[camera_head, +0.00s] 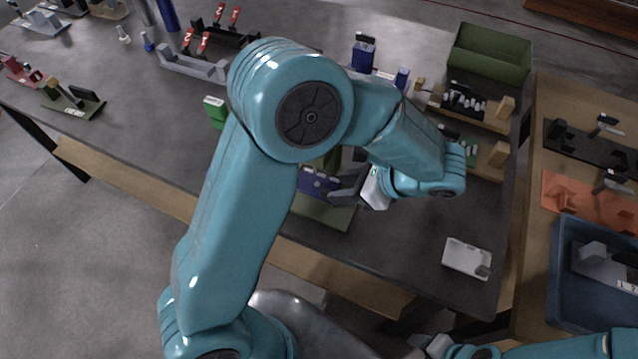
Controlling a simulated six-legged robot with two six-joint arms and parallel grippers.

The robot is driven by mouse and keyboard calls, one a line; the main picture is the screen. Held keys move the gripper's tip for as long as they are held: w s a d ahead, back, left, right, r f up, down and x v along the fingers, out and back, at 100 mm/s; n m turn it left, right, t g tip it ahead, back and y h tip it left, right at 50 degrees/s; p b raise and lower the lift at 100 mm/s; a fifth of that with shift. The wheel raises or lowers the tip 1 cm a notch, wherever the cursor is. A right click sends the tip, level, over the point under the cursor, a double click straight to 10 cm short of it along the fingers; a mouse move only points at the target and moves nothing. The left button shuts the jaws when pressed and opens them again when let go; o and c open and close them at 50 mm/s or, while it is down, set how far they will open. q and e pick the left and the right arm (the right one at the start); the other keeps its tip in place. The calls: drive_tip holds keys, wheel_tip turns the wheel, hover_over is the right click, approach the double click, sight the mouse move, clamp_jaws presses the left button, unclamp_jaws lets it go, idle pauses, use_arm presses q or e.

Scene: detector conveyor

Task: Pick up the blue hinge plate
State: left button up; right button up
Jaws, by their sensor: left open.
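The blue hinge plate, which I take to be the dark blue part (313,183), sits at a green fixture (325,213) near the front edge of the dark table. My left arm covers its left side and part of the fixture. My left gripper (341,187) is open at the right side of the blue part, with its dark fingers close to it. I cannot tell whether they touch. Part of my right arm shows at the bottom right. The end of my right gripper (425,342) is small there and its jaws are unclear.
A white plate (467,258) lies on the table at the right front. A green bin (490,54) stands at the back right. A blue tray (567,280) and an orange fixture (590,207) are on the wooden bench at right. Red-handled clamps (203,42) stand at the back left.

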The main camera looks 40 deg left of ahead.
sight(325, 189)
use_arm(q)
drive_tip(key=x, duration=0.5)
drive_tip(key=shift+a, duration=0.1)
drive_tip(key=shift+p, duration=0.3)
clamp_jaws()
